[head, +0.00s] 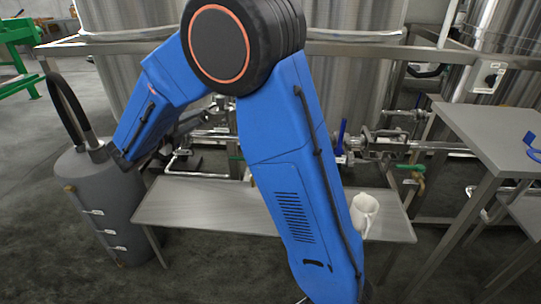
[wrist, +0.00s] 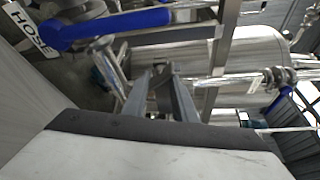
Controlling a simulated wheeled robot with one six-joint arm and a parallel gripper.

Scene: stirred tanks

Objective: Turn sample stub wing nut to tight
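In the wrist view my gripper (wrist: 160,76) reaches toward stainless pipework, with its two grey fingers standing apart. A small dark shape (wrist: 163,92) shows between the fingers. I cannot tell whether it is the sample stub wing nut or whether the fingers touch it. No wing nut can be made out clearly in either view. In the head view my blue arm covers part of the pipework (head: 395,146), and my fingertips cannot be made out there.
A blue lever (wrist: 110,28) lies close to the left of my fingers, near a HOSE label (wrist: 32,32). A low steel bench (head: 180,210) holds a white jug (head: 364,213). A grey canister (head: 108,205) stands left. A steel table (head: 500,130) stands right.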

